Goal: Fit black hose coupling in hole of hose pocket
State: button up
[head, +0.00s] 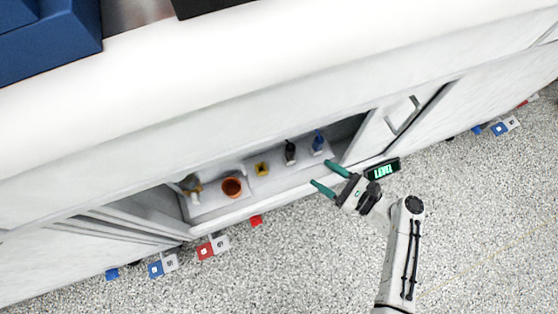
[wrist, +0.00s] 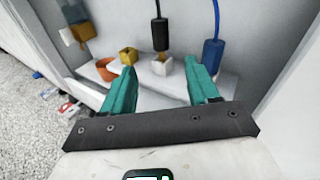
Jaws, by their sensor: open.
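The black hose coupling (wrist: 160,34) hangs upright on a thin black hose inside the open cabinet; it also shows in the head view (head: 290,148). A pale block with an opening (wrist: 163,68), possibly the hose pocket, stands directly below it. The coupling's narrow lower end is at or just above this opening; I cannot tell whether it is inside. My gripper (wrist: 159,70) is open and empty, its teal fingers pointing into the cabinet. The fingers lie to either side of the pale block in the wrist view. In the head view my gripper (head: 322,174) is at the cabinet's front edge.
A blue coupling (wrist: 212,52) hangs to the right. A yellow block with a hole (wrist: 128,56) and an orange pot (head: 232,187) stand to the left. A brownish hanging piece (wrist: 82,30) is farther left. The cabinet ceiling and a side panel (head: 385,132) bound the opening.

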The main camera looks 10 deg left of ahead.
aim_at(290, 152)
jog(key=shift+m+t+y, duration=0.3)
jog(key=shift+m+t, duration=0.1)
jog(key=shift+m, duration=0.4)
jog(key=x, duration=0.2)
jog(key=b+x, duration=0.1)
jog(key=x, duration=0.4)
jog(key=shift+s+a+f+b, duration=0.1)
jog(key=shift+f+b, duration=0.25)
jog(key=shift+b, duration=0.05)
jog(key=shift+b+x, duration=1.05)
jog(key=shift+x, duration=1.65)
